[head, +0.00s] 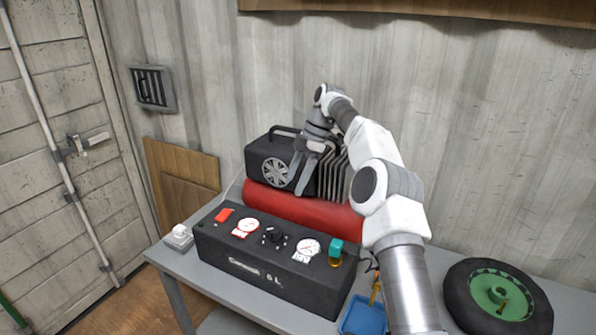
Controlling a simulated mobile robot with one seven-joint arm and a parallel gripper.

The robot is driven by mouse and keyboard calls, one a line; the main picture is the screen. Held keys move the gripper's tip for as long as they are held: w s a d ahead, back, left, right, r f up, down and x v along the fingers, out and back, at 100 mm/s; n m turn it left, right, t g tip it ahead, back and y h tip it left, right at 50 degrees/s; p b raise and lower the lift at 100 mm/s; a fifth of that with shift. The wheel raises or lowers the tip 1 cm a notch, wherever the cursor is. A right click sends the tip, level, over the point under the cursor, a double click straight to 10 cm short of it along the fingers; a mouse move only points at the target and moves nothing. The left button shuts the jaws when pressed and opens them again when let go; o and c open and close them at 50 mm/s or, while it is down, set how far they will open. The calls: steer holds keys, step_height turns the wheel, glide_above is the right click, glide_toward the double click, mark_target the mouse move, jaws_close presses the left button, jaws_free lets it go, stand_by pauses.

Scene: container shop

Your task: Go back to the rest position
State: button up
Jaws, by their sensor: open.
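My gripper (303,175) is open and points down, with its two fingers apart. In the picture it lies in front of the black ribbed motor housing (268,160) on top of the compressor. I see nothing between the fingers. My white arm reaches up from the lower right and bends over towards the compressor. The gap between the fingertips and the housing cannot be told from this view.
The compressor has a red tank (300,206) and a black control panel (270,268) with gauges. It stands on a grey table (243,311). A blue tray (362,318) and a wheel with a green hub (497,295) lie to the right. A corrugated wall (480,130) rises behind.

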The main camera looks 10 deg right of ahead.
steer(key=shift+w+d+r, duration=0.1)
steer(key=shift+d+r, duration=0.1)
steer(key=shift+r, duration=0.4)
steer(key=s+a+r+m+t+h, duration=0.3)
steer(key=s+r+m, duration=0.5)
steer(key=s+r, duration=0.9)
steer(key=s+d+f+m+t, duration=0.1)
steer(key=s+d+f+m, duration=0.2)
steer(key=s, duration=0.5)
steer(key=s+d+f+m+t, duration=0.1)
steer(key=s+d+f+m, duration=0.2)
steer(key=s, duration=0.6)
steer(key=s+d+f+m+t+h, duration=0.1)
steer(key=s+d+f+m, duration=0.2)
steer(key=s+m, duration=0.3)
steer(key=s, duration=0.2)
steer(key=shift+s+t, duration=0.3)
steer(key=shift+d, duration=0.1)
